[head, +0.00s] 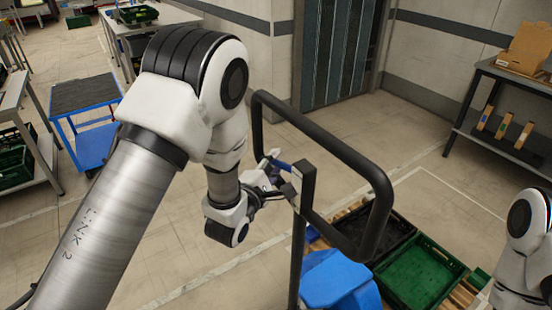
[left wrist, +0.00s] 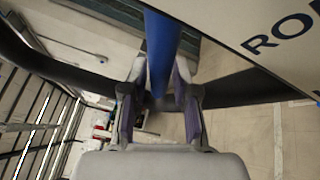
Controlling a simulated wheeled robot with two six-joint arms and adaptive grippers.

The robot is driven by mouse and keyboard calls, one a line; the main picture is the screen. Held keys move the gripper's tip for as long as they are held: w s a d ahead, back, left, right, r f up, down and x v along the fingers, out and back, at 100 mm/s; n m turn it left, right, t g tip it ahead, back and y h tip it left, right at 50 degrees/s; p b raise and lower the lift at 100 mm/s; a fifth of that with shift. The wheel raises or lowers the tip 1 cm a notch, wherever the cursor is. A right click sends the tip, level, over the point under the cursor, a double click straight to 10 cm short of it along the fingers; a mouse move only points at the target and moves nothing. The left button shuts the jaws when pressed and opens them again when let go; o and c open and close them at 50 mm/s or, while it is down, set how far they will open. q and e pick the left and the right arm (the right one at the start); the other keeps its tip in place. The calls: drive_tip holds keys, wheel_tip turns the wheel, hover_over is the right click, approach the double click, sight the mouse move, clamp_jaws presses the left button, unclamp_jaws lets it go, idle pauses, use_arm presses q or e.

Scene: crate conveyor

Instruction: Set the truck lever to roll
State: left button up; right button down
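The truck's black handle loop (head: 383,195) stands on a dark post (head: 298,250) above its blue body (head: 338,282). The blue lever (head: 281,165) is small at the loop's left side and partly hidden by my left gripper (head: 274,172). In the left wrist view the blue lever (left wrist: 161,45) runs down between the two fingers of my left gripper (left wrist: 159,100). The fingers stand apart on either side of it, with gaps showing. The black handle bar (left wrist: 235,88) crosses behind the fingers. Only part of my right arm shows at the right edge; its gripper is out of view.
A black crate (head: 392,235) and a green crate (head: 420,276) lie on wood beyond the truck. A blue cart (head: 88,122) and a shelf with green crates (head: 14,160) stand at the left. A dark table (head: 515,75) stands at the right. Open floor lies behind the handle.

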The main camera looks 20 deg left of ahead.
use_arm(q)
drive_tip(key=shift+a, duration=0.1)
clamp_jaws()
drive_tip(key=r+m+b, duration=0.1)
drive_tip(key=m+t+b, duration=0.1)
drive_tip(key=b, duration=0.1)
drive_tip(key=r+m+b, duration=0.1)
drive_tip(key=shift+w+a+r+t, duration=0.25)
drive_tip(key=shift+r+t, duration=0.1)
drive_tip(key=shift+t, duration=0.05)
drive_tip(key=shift+r+m+h, duration=0.3)
drive_tip(key=shift+m, duration=0.1)
unclamp_jaws()
drive_tip(key=shift+s, duration=0.1)
drive_tip(key=v, duration=0.7)
